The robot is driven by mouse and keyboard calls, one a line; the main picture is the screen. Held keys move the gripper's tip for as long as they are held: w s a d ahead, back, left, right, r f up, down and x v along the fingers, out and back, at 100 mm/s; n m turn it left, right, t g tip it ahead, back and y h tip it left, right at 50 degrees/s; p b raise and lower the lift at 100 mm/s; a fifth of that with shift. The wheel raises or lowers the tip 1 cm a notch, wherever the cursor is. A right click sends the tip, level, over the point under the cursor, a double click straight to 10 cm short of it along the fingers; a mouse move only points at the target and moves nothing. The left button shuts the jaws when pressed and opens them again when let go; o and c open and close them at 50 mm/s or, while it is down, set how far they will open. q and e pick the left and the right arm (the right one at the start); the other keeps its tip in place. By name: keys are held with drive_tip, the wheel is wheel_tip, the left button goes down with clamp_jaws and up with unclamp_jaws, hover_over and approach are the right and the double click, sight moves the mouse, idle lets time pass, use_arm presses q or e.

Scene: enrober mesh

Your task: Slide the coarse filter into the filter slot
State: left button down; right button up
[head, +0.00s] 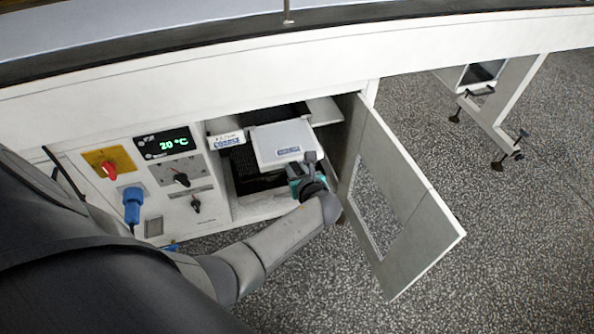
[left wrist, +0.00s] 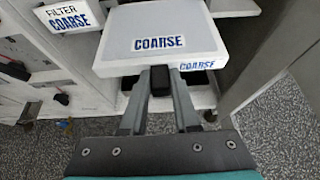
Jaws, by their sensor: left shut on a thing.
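The coarse filter (head: 273,136) is a flat white block with a blue COARSE label on top. In the left wrist view the filter (left wrist: 158,28) also shows a COARSE label on its front edge. My left gripper (head: 305,167) is shut at the filter's near side. The wrist view shows the gripper (left wrist: 160,78) with its fingers closed around a dark grip there. The filter is at the mouth of the open cabinet, its near part sticking out. A FILTER COARSE sign (head: 227,141) is just left of it. The slot's inside is mostly hidden behind the filter. My right gripper is out of view.
The cabinet door (head: 420,214) stands open to the right, with a window in it. A control panel (head: 165,172) with a 20 °C display, knobs and a blue plug (head: 132,203) is to the left. Speckled floor (head: 510,240) lies free beyond the door.

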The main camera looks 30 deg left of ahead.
sight(280, 129)
use_arm(q)
drive_tip(key=shift+w+a, duration=1.05)
drive_tip(key=shift+a, duration=0.2)
drive_tip(key=shift+w+a+b, duration=0.95)
drive_tip(key=shift+w+a, duration=0.75)
drive_tip(key=shift+a, duration=0.25)
drive_tip(key=shift+w+a+b, duration=0.6)
drive_tip(key=shift+w+a, duration=0.25)
drive_tip(key=shift+a, duration=0.15)
drive_tip(key=shift+w+a+b, duration=0.6)
drive_tip(key=shift+w+a, duration=0.2)
drive_tip(key=shift+a, duration=0.2)
drive_tip(key=shift+w+a+b, duration=0.75)
drive_tip(key=shift+a, duration=0.1)
drive_tip(key=c, duration=0.6)
unclamp_jaws()
